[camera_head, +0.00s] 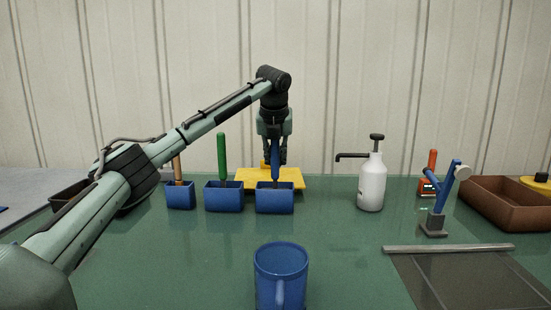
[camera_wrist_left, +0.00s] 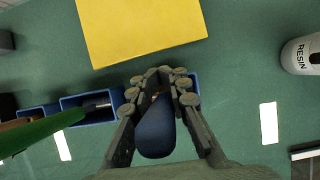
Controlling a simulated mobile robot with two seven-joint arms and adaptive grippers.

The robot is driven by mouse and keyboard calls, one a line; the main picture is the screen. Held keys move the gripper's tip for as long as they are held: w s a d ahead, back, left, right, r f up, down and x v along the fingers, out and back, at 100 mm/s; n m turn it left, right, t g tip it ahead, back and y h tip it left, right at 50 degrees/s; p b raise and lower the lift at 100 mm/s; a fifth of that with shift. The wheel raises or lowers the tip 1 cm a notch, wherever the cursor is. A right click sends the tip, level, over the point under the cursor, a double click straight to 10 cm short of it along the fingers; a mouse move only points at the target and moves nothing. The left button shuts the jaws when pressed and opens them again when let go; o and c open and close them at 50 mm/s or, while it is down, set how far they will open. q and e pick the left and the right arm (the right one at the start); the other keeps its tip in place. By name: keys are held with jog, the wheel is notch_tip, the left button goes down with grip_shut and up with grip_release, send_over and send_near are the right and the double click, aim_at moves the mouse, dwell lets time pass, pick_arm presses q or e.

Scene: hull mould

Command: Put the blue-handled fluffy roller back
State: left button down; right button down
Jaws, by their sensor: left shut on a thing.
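My left gripper (camera_head: 273,160) is shut on an upright blue handle (camera_head: 275,150), right at the rightmost of three small blue bins (camera_head: 275,198). The lower end of this tool is hidden at the bin, so I cannot tell what kind of head it has. In the left wrist view the blue handle (camera_wrist_left: 155,135) lies between the fingers (camera_wrist_left: 160,80), with the bin (camera_wrist_left: 193,88) partly hidden behind them. My right gripper is not in view.
A green handle (camera_head: 222,155) and a wooden handle (camera_head: 177,168) stand in the other blue bins. A yellow board (camera_head: 290,178) lies behind. A white pump bottle (camera_head: 371,185), brown tray (camera_head: 505,204) and blue mug (camera_head: 280,270) stand around. Green table is clear between bins and mug.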

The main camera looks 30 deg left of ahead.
pick_arm(q)
jog(key=shift+f, duration=0.2)
jog(key=c, duration=1.4)
grip_release()
jog(key=shift+o, duration=0.2)
jog(key=v, duration=1.2)
